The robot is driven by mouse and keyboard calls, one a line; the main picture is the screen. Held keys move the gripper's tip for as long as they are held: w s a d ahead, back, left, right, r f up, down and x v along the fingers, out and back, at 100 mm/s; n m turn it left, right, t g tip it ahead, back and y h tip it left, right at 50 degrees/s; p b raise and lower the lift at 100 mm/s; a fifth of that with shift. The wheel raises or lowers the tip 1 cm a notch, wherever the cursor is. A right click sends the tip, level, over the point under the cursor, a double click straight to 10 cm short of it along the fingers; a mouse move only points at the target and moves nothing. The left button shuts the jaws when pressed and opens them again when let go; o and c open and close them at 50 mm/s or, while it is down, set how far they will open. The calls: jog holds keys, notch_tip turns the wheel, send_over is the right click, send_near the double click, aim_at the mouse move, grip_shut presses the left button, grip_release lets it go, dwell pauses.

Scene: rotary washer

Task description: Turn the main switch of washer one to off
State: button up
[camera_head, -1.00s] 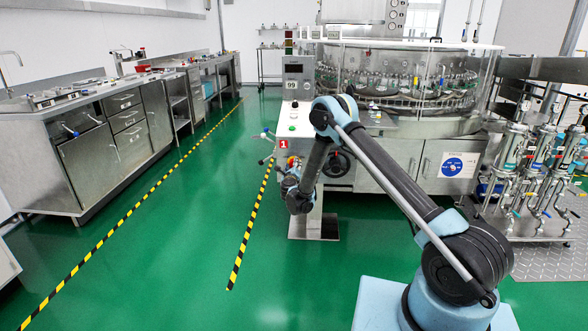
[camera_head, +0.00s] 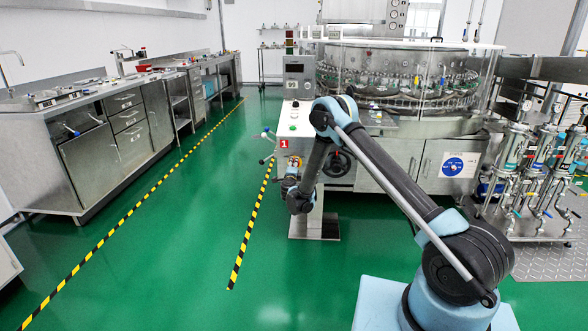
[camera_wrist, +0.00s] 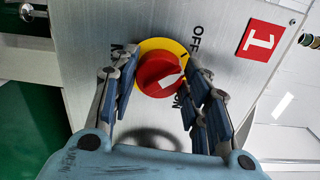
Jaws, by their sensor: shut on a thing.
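The main switch (camera_wrist: 157,76) is a red round knob on a yellow ring, set in the steel panel of washer one, which bears a red label "1" (camera_wrist: 262,40). It shows in the wrist view with "OFF" above right and "ON" below right, partly covered by a finger. The knob's white mark points right, between the two words. My gripper (camera_wrist: 161,70) is shut on the knob, with one finger on each side. In the head view my gripper (camera_head: 293,170) is at the front of the washer panel, below the "1" label, and its fingers are small there.
The washer's glass-walled carousel (camera_head: 400,75) stands behind the panel. A valve with a small handle (camera_head: 267,137) juts out left of the panel. A steel bench (camera_head: 110,140) runs along the left. The green floor between is clear.

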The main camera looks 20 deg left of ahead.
jog(key=shift+s+a+n, duration=0.1)
jog(key=shift+a+n, duration=0.15)
jog(key=shift+n, duration=0.25)
jog(key=o, duration=1)
jog(key=shift+f, duration=0.15)
jog(key=shift+d, duration=0.1)
jog(key=shift+v, duration=3.7)
